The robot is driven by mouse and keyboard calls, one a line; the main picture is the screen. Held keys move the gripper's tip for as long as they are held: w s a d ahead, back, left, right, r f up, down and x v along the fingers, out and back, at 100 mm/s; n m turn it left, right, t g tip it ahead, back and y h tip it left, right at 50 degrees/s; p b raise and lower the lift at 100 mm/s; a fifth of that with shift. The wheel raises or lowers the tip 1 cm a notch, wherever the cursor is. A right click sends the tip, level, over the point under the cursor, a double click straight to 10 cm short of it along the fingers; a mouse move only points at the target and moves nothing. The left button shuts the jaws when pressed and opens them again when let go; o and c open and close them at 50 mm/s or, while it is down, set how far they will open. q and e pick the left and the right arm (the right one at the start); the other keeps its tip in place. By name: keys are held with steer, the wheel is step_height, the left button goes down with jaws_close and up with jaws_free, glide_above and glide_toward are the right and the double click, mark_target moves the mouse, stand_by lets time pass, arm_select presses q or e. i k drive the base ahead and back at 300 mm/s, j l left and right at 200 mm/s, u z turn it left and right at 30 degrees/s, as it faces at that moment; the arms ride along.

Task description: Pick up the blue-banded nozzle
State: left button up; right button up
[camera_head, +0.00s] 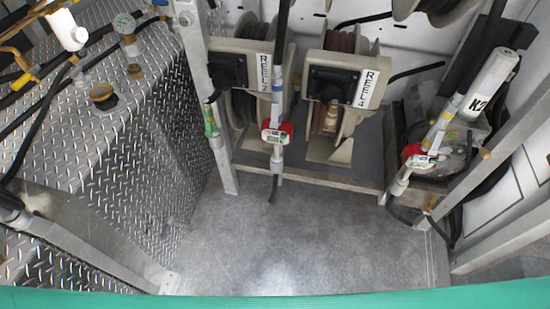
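A nozzle with a red-and-white trigger part (275,134) hangs upright in front of the REEL 2 and REEL 4 housings. A small pale blue band (277,86) shows on its upper part, but the colour is hard to tell at this size. A second nozzle with a red-and-white trigger part (418,157) hangs tilted at the right and has a yellowish band. A third, slimmer nozzle with a green band (211,125) hangs beside the metal post at the left. Neither of my grippers is in view.
The REEL 2 housing (238,62) and REEL 4 housing (342,82) stand behind the nozzles. A diamond-plate cabinet (140,150) with fittings and hoses fills the left. A slanted metal rail (500,130) crosses the right. The grey floor (300,240) is clear.

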mark_target(277, 77)
steer(key=i+j+z, duration=0.45)
steer(key=i+j, duration=0.3)
steer(key=k, duration=0.15)
